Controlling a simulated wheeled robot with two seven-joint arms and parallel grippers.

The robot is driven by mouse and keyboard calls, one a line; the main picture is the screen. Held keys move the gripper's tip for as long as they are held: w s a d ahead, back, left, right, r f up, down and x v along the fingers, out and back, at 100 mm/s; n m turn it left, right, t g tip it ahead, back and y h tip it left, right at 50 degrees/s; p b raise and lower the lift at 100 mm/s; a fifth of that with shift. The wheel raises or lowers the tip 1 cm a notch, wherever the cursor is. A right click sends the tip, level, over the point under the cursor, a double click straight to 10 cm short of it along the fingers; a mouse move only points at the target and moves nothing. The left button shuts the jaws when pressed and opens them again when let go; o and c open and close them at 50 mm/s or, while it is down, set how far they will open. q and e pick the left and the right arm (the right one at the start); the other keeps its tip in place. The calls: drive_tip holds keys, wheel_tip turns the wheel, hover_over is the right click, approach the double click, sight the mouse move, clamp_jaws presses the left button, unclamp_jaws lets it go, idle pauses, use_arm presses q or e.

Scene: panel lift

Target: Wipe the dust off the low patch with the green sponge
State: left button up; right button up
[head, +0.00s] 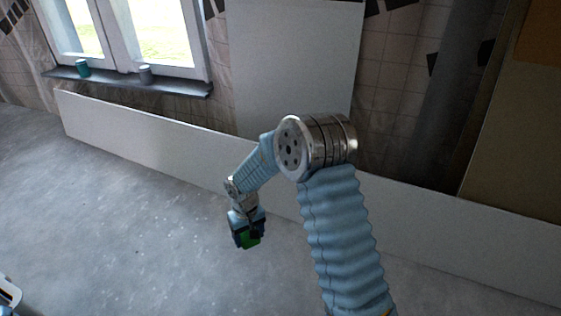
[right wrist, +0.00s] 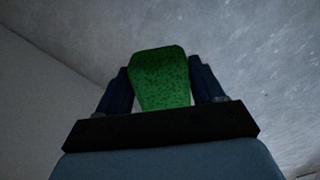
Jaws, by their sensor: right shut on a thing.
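My right gripper (head: 247,236) is shut on the green sponge (head: 250,241) in the head view, low in front of the white panel and over the grey floor. In the right wrist view the sponge (right wrist: 162,78) sits between the two dark fingers of the gripper (right wrist: 163,85). The sponge is speckled green and sticks out past the fingertips. I cannot make out the dusty patch in either view. At the lower left edge of the head view a small pale part shows; I cannot tell whether it is my left gripper.
A long low white panel (head: 140,130) runs along the wall. A taller white board (head: 290,65) stands behind it. A window sill (head: 125,84) holds a teal can (head: 83,68) and a grey can (head: 145,74). The grey floor (head: 110,210) at the left is clear.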

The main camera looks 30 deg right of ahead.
wheel_tip(320, 180, up, 7)
drive_tip(key=p, duration=0.4)
drive_tip(key=shift+f, duration=0.25)
drive_tip(key=s+r+p, duration=0.3)
drive_tip(key=r+p, duration=0.3)
drive_tip(key=s+a+r+p, duration=0.1)
drive_tip(key=s+r+p, duration=0.2)
drive_tip(key=r+p, duration=0.4)
drive_tip(key=shift+s+a+r, duration=0.15)
drive_tip(key=shift+s+r, duration=0.15)
drive_tip(key=shift+s, duration=0.1)
idle(0.7)
